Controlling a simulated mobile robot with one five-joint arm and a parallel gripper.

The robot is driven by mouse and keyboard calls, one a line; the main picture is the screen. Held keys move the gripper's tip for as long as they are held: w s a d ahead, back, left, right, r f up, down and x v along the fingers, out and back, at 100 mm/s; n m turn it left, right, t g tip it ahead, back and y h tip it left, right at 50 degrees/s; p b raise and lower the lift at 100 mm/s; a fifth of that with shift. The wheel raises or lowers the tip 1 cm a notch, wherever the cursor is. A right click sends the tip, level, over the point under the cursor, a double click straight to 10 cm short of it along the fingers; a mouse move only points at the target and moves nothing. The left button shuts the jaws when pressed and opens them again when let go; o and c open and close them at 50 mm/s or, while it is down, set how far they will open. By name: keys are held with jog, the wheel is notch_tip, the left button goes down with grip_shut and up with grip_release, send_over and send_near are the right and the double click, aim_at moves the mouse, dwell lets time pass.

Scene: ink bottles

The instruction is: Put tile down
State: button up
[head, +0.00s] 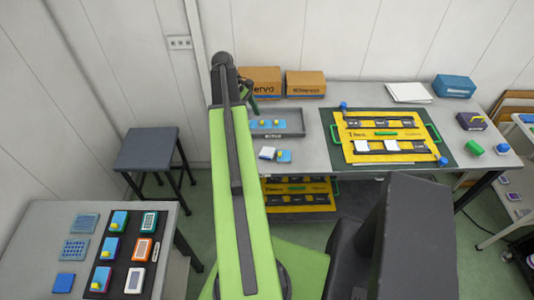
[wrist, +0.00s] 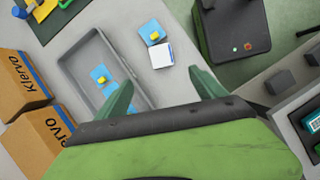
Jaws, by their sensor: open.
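A white-topped tile (wrist: 162,55) lies on the grey table beside a blue tile with a yellow block (wrist: 152,32). In the head view, the white tile (head: 267,152) and the blue tile (head: 284,156) lie just in front of the grey tray (head: 277,135). The tray also shows in the wrist view (wrist: 69,68), with blue tiles bearing yellow blocks inside. My gripper (wrist: 163,92) is open, with its fingers spread and nothing between them. It is above the table, apart from the tiles. In the head view my arm hides part of the tray area.
Two cardboard boxes (head: 306,84) stand behind the tray. A yellow board (head: 405,132) with white tiles in its front row lies on a dark mat to the right. A stool (head: 146,149) and a side table (head: 40,222) with more tiles are at left.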

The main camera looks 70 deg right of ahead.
jog(key=b, duration=1.1)
send_over(268, 152)
jog(key=w, duration=0.3)
notch_tip(268, 152, down, 11)
jog(key=shift+s+d+f, duration=0.1)
jog(key=shift+s, duration=0.05)
jog(key=b+x, duration=0.4)
jog(key=x, duration=0.1)
jog(key=shift+a+f+b, duration=0.15)
jog(key=shift+a+b, duration=0.05)
jog(key=shift+b, duration=0.1)
jog(key=shift+r, duration=0.2)
jog(key=c, duration=1.7)
jog(key=r+p, duration=0.1)
jog(key=p, duration=0.1)
jog(key=r+p, duration=0.1)
jog(key=r, duration=0.1)
jog(key=r+p, duration=0.2)
jog(key=shift+s+r+p, duration=0.15)
jog(key=shift+s+p, duration=0.2)
jog(key=shift+s, duration=0.05)
jog(key=s+d+r+p, duration=0.1)
jog(key=s+r+p, duration=0.4)
jog(key=s, duration=0.5)
jog(key=shift+s+d+r+p, duration=0.35)
